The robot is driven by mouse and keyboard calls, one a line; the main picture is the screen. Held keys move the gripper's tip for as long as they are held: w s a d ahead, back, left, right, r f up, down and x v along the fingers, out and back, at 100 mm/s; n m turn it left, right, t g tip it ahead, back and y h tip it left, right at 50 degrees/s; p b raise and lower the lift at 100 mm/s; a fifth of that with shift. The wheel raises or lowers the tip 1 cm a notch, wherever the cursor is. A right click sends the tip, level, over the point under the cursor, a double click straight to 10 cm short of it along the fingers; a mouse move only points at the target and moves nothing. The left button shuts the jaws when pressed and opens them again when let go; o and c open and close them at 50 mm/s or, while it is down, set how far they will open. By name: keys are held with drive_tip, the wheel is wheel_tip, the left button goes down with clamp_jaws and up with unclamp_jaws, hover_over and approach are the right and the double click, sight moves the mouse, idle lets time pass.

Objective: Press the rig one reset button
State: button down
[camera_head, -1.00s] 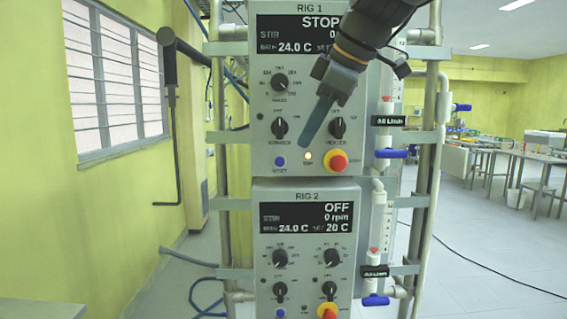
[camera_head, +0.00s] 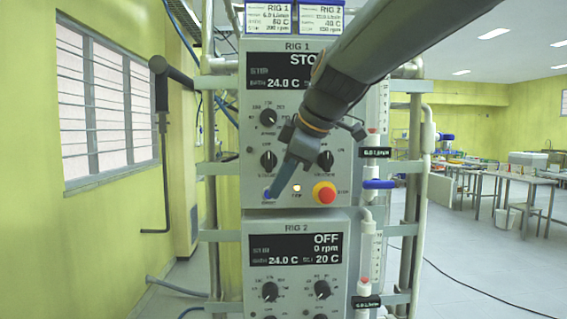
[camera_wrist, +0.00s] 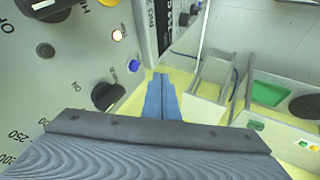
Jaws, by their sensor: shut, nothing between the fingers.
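The rig one panel (camera_head: 285,120) is grey, with a display partly hidden by my arm. Its blue reset button (camera_head: 267,194) is at the panel's lower left, beside a lit lamp (camera_head: 297,188) and a red emergency knob on yellow (camera_head: 324,193). My gripper (camera_head: 273,196) has blue fingers, shut and empty, with tips at the button's right edge in the head view. In the wrist view, the fingertips (camera_wrist: 160,77) appear a little to the right of the blue button (camera_wrist: 134,66), with a visible gap. The lit lamp (camera_wrist: 118,34) is above it. Contact with the button is not visible.
Black knobs (camera_head: 268,160) sit above the buttons; one also shows close to my fingers in the wrist view (camera_wrist: 105,97). The rig two panel (camera_head: 298,255) is just below. Pipes and a blue-handled valve (camera_head: 379,184) stand to the right.

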drive_tip(key=w, duration=0.1)
drive_tip(key=w+f+p, duration=0.1)
drive_tip(key=w, duration=0.1)
drive_tip(key=w+p, duration=0.1)
drive_tip(key=w, duration=0.1)
drive_tip(key=shift+a+f, duration=0.35)
drive_tip(key=shift+f, duration=0.05)
drive_tip(key=shift+w, duration=0.1)
